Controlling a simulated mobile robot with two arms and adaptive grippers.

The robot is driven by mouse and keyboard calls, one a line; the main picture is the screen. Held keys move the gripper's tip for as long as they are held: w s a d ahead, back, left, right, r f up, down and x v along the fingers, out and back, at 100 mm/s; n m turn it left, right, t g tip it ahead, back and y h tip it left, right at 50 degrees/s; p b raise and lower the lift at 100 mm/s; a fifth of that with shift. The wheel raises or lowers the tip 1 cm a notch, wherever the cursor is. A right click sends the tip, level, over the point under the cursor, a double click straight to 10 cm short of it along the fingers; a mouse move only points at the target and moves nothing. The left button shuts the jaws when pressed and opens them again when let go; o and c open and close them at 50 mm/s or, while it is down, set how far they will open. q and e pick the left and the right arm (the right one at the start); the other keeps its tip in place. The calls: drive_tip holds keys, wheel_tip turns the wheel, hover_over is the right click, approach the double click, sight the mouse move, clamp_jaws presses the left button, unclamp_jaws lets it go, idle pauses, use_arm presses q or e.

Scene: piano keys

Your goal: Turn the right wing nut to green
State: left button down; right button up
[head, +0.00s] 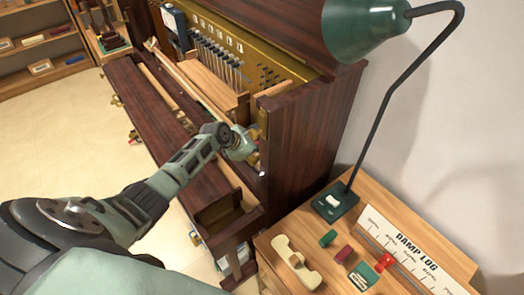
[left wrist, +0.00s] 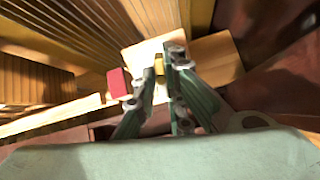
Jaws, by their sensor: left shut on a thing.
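My left gripper (head: 247,152) is at the right end of the piano's key area, beside the dark wooden side. In the left wrist view its fingers (left wrist: 160,68) are closed around a small yellow, brass-coloured piece (left wrist: 159,66), which looks to be the wing nut. Most of that piece is hidden by the fingers, so its angle cannot be told. A pale wooden block lies behind it, and a red patch (left wrist: 118,82) shows just to the left of the fingers. I see no green mark by the nut. My right gripper is not in view.
The opened piano (head: 318,125) has its dark front panel (head: 150,110) lowered beside my arm.

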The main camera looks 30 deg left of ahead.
use_arm(q)
drive_tip(key=shift+s+d+f, duration=0.15)
drive_tip(key=shift+f, duration=0.05)
drive_tip(key=shift+r+n+p, duration=0.1)
drive_tip(key=shift+n+p, duration=0.4)
drive_tip(key=shift+p, duration=0.2)
drive_tip(key=shift+d, duration=0.1)
